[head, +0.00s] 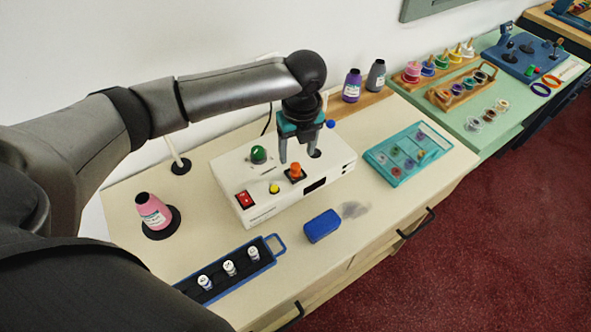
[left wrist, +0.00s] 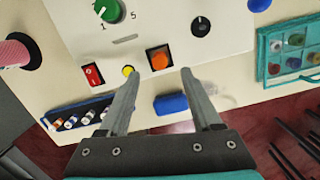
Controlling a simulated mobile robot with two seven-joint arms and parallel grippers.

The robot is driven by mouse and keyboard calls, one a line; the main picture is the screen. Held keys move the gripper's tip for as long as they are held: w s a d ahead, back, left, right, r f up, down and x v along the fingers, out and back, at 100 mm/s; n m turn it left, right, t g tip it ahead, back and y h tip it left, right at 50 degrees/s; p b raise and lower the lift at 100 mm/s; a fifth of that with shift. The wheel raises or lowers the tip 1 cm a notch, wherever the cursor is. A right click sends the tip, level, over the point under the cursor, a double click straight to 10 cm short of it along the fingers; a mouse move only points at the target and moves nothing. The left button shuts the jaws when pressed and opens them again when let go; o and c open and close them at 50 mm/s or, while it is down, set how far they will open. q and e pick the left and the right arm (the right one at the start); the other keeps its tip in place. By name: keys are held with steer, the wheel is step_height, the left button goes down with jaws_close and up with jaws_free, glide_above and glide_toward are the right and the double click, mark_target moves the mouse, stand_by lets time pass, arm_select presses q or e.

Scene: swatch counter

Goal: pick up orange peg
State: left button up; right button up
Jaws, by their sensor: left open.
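The orange peg (head: 296,170) stands in a black square base on top of a white box (head: 262,210). In the left wrist view the orange peg (left wrist: 160,58) shows just beyond the fingertips, between their lines. My left gripper (head: 299,157) points down over the box, its fingers apart, near the peg; nothing is between them. It also shows in the left wrist view (left wrist: 160,74). I cannot tell the exact height of the fingertips over the peg. My right gripper is not in view.
The box also carries a green knob (head: 258,154), a red switch (head: 244,199), a yellow button (head: 274,188) and a black knob (head: 315,153).

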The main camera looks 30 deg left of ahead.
mark_target(295, 166)
arm_select(q)
steer(key=shift+w+a+f, duration=0.1)
steer(key=shift+a+f, duration=0.05)
steer(key=shift+f, duration=1.35)
steer(key=shift+w+a+f, duration=0.1)
steer(key=shift+a+f, duration=0.05)
steer(key=shift+f, duration=1.35)
steer(key=shift+c, duration=0.3)
jaws_close()
